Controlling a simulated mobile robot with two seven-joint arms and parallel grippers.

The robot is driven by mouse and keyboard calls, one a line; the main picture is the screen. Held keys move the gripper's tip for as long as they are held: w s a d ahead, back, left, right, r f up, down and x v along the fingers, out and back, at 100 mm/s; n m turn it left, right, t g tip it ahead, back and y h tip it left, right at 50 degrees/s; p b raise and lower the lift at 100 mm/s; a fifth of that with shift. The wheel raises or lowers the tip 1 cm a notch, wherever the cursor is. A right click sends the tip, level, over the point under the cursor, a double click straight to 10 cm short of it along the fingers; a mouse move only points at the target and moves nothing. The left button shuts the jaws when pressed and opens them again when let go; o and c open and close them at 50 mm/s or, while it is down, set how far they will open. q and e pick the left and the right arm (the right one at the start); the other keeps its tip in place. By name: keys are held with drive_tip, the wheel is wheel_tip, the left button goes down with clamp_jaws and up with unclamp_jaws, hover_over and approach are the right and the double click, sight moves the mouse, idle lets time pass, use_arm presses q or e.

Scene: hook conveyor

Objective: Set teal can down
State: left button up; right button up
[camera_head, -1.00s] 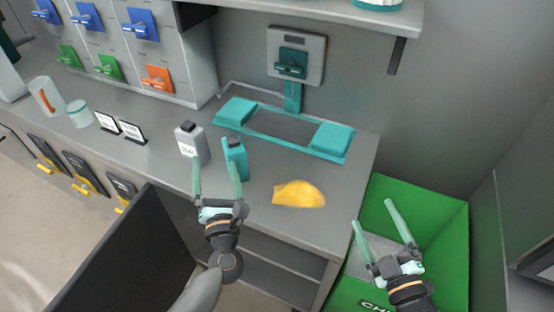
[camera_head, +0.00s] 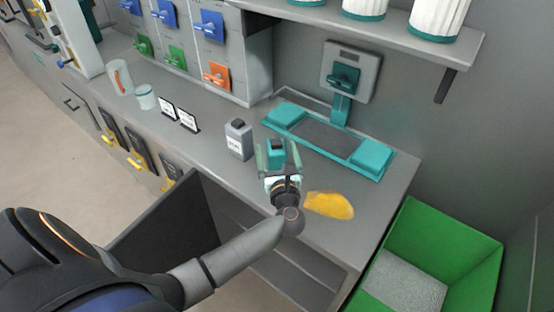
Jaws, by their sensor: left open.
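The teal can (camera_head: 277,148), with a dark top, stands on the grey counter (camera_head: 225,168). My left gripper (camera_head: 278,160) is open, with one finger on each side of the can in the picture. I cannot tell whether the fingers touch it. The can's lower part is hidden behind the gripper. My right gripper is not in view.
A grey labelled bottle (camera_head: 238,141) stands just left of the can. A yellow cloth-like item (camera_head: 330,205) lies to the right. A teal two-pad scale (camera_head: 325,138) is behind. A green bin (camera_head: 445,245) stands at the right, beyond the counter's edge.

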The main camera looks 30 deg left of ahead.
sight(275, 138)
use_arm(q)
drive_tip(key=shift+f+p+x, duration=0.2)
drive_tip(key=shift+p+x, duration=0.15)
drive_tip(key=shift+x, duration=2.35)
drive_tip(key=shift+d, duration=0.1)
clamp_jaws()
